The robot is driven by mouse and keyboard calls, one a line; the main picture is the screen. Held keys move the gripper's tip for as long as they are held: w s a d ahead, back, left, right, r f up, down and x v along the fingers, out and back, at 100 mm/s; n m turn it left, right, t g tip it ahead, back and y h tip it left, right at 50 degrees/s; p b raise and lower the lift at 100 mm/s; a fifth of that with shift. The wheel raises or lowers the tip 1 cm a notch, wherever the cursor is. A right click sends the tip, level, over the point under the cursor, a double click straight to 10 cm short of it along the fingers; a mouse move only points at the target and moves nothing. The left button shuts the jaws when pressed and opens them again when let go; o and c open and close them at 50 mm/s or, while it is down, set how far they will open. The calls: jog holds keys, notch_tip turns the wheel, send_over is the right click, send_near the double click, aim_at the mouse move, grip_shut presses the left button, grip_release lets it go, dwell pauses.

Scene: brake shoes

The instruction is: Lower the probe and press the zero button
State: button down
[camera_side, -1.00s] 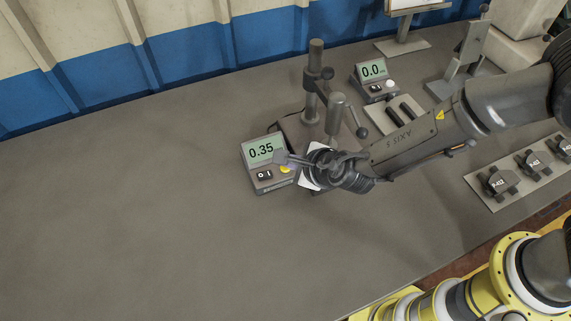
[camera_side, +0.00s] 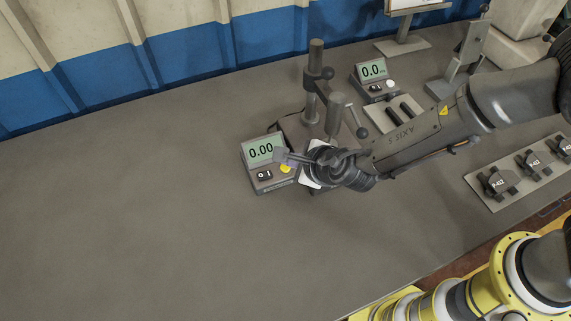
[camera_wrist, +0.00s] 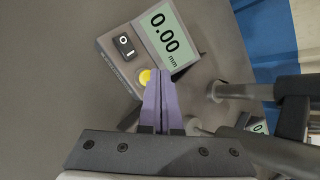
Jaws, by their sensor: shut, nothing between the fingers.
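The gauge's readout box (camera_side: 263,151) stands left of the probe stand and shows 0.00; the wrist view shows its display (camera_wrist: 166,37) reading 0.00 mm. Its yellow zero button (camera_side: 286,169) is on the front right of the box; in the wrist view the button (camera_wrist: 145,76) shows at the fingertips. My gripper (camera_side: 282,157) is shut and empty, its purple fingers (camera_wrist: 157,75) together, tips at or just beside the button. I cannot tell whether they touch it. The probe stand (camera_side: 314,90) rises behind my gripper; the probe's lower end is hidden by my wrist.
A second readout box (camera_side: 373,80) showing 0.0 with a white button stands behind, right of the stand. A tray (camera_side: 394,114) with dark bars lies beside it. A plate (camera_side: 500,193) with several labelled parts lies at right. The bench's left half is clear.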

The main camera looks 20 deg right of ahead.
jog(key=shift+r, duration=0.3)
jog(key=shift+r, duration=2.5)
